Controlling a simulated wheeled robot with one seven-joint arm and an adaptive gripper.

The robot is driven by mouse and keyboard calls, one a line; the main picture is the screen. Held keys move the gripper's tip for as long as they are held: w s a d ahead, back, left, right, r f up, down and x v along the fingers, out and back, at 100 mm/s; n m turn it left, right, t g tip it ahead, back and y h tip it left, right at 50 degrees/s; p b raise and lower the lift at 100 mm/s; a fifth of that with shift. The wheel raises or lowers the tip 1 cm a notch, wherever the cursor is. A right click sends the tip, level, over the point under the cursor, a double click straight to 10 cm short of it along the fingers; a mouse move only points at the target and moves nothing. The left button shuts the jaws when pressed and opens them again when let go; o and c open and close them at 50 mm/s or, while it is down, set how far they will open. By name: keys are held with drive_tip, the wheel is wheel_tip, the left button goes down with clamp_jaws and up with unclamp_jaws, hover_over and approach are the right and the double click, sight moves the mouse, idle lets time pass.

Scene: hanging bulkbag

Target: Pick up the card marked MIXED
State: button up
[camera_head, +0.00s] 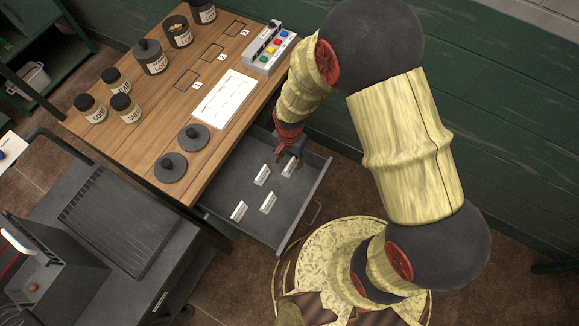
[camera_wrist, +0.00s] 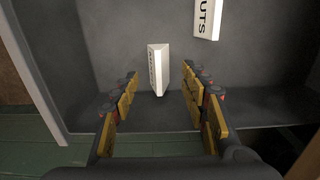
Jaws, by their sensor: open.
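Several white cards stand in the open grey drawer (camera_head: 230,185). One card (camera_head: 289,167) is right by my gripper (camera_head: 288,153). The others are a card (camera_head: 262,175) to its left, a card (camera_head: 268,203) and a card (camera_head: 239,210) farther toward the front. In the wrist view my gripper (camera_wrist: 160,95) is open, and a white card (camera_wrist: 157,70) stands in line with the gap between its fingers, apparently untouched. Its lettering is too small and blurred to read surely. Another card (camera_wrist: 207,18), cut by the frame edge, shows "UTS". I cannot tell which card reads MIXED.
The drawer walls rise around the cards. Above it, the wooden worktop (camera_head: 150,100) holds several dark-lidded jars (camera_head: 120,107), two round dark lids (camera_head: 194,137), a white tray (camera_head: 224,99) and a box with coloured buttons (camera_head: 270,46). A dark cart (camera_head: 115,220) stands at left.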

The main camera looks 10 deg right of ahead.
sight(289, 164)
wheel_tip(289, 164, down, 4)
drive_tip(key=shift+s+r+b, duration=0.1)
drive_tip(key=shift+s+b, duration=0.05)
drive_tip(key=shift+b, duration=0.4)
drive_tip(key=shift+c, duration=1.4)
drive_tip(key=c, duration=0.7)
